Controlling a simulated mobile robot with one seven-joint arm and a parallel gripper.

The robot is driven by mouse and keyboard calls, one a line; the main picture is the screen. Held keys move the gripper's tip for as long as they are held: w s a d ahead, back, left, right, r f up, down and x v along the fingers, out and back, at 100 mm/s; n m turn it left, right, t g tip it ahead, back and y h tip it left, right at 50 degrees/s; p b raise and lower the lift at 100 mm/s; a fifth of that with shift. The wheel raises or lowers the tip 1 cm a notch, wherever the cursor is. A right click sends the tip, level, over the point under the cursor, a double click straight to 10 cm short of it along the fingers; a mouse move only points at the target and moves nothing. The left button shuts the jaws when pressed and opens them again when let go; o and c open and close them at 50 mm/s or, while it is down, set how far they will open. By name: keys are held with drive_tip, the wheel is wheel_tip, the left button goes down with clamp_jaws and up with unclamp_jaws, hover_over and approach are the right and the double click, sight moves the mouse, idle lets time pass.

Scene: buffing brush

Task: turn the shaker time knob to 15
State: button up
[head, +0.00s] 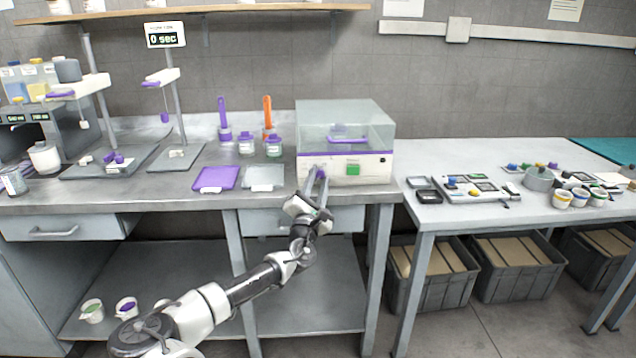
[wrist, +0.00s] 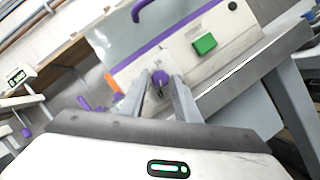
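The shaker (head: 309,155) is a white box with a clear lid, a purple stripe and a green button (head: 353,169), at the back of the left bench. Its purple time knob (wrist: 160,77) is on the front face, left of the green button (wrist: 204,44) in the wrist view. My gripper (head: 318,172) is at the shaker's front left and mostly hides the knob in the head view. In the wrist view, my gripper's (wrist: 161,80) fingers are apart, one on each side of the knob; I cannot tell whether either touches it. A display (head: 165,36) reads "0 sec".
A purple pad (head: 216,179) and a grey pad (head: 264,178) lie left of the shaker. Purple and orange brushes stand behind them. Lab stands fill the left of the bench. The right table (head: 450,215) holds trays and small jars.

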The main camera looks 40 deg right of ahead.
clamp_jaws()
